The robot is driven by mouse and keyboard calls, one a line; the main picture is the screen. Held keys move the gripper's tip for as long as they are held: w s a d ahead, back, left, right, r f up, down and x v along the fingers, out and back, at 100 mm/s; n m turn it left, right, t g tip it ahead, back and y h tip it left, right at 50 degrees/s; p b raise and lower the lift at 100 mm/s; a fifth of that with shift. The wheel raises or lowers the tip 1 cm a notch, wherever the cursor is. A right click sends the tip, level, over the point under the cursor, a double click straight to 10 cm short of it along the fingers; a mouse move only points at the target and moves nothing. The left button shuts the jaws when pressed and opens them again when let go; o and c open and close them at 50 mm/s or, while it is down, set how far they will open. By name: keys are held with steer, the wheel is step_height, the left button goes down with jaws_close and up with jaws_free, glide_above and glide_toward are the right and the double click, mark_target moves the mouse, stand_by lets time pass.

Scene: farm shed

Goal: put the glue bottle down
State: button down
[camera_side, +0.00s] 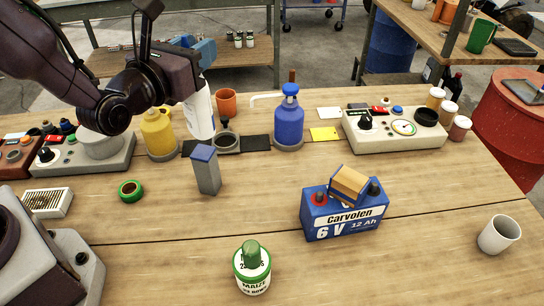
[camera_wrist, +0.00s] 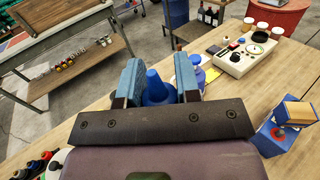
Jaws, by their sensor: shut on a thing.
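The glue bottle (camera_side: 201,112) is white and hangs from my gripper (camera_side: 196,62), slightly tilted. Its blue cone-shaped top (camera_wrist: 156,88) shows between the two blue fingers (camera_wrist: 156,82) in the wrist view. My gripper is shut on it. In the side view the bottle's lower end is near a dark square (camera_side: 190,147) and just left of a round grey holder (camera_side: 228,143); I cannot tell the exact gap to the table.
A yellow bottle (camera_side: 158,133) stands left, a blue bottle (camera_side: 289,122) right, an orange cup (camera_side: 226,103) behind. A grey block with blue top (camera_side: 206,172) stands in front. A battery (camera_side: 345,213) is front right.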

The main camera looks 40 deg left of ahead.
mark_target(205, 89)
steer(key=s+d+h, duration=0.1)
steer(key=s+d+m+h, duration=0.1)
steer(key=d, duration=0.1)
steer(key=shift+d, duration=0.15)
step_height(205, 89, down, 2)
steer(key=shift+w, duration=0.15)
steer(key=shift+f, duration=1.45)
steer(key=w+d+f, duration=0.3)
steer(key=w+f, duration=1)
steer(key=shift+w+d, duration=0.25)
steer(key=shift+f, duration=0.1)
steer(key=c, duration=0.8)
jaws_free()
steer(key=shift+f, duration=0.15)
